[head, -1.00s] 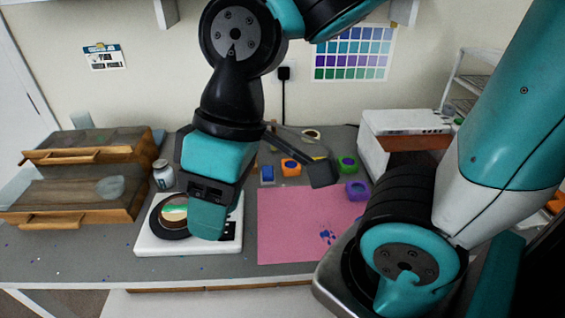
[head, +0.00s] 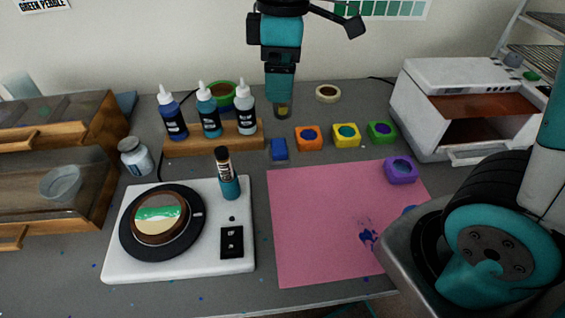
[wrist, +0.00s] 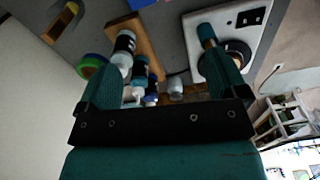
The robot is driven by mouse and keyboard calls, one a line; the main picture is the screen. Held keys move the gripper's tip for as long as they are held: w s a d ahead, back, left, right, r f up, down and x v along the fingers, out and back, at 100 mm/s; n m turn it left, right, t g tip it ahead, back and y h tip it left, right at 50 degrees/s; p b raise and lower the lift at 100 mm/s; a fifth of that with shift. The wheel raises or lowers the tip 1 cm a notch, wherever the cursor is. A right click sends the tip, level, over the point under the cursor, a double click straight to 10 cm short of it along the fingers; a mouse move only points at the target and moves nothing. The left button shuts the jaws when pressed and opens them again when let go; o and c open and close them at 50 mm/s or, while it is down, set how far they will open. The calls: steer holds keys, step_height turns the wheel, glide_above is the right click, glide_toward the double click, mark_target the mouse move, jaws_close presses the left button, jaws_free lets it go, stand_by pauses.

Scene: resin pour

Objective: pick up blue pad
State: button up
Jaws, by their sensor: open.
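The blue pad (head: 279,149) is a small blue block on the grey table in the head view. It lies in front of the right end of the wooden bottle rack and left of an orange pad (head: 308,138). In the wrist view, a blue patch (wrist: 140,3) at the top edge may be the pad, cut off by the frame. My gripper (head: 280,98) is above and behind the pad in the head view, apart from it. In the wrist view its two fingers (wrist: 163,55) are spread with nothing held between them.
The wooden rack (head: 200,142) with dropper bottles stands just left of the pad. Yellow (head: 346,135), green (head: 382,131) and purple (head: 401,170) pads lie to the right. A pink mat (head: 310,220) and a white scale (head: 180,270) are in front.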

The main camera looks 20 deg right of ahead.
steer(key=w+f+n, duration=0.1)
steer(key=w+f, duration=0.2)
glide_above(279, 145)
steer(key=shift+h, duration=0.3)
steer(key=f, duration=1.1)
steer(key=shift+a, duration=0.2)
steer(key=shift+d+f+p, duration=0.15)
steer(key=shift+f+p, duration=0.25)
steer(key=shift+f, duration=2.45)
steer(key=c, duration=1)
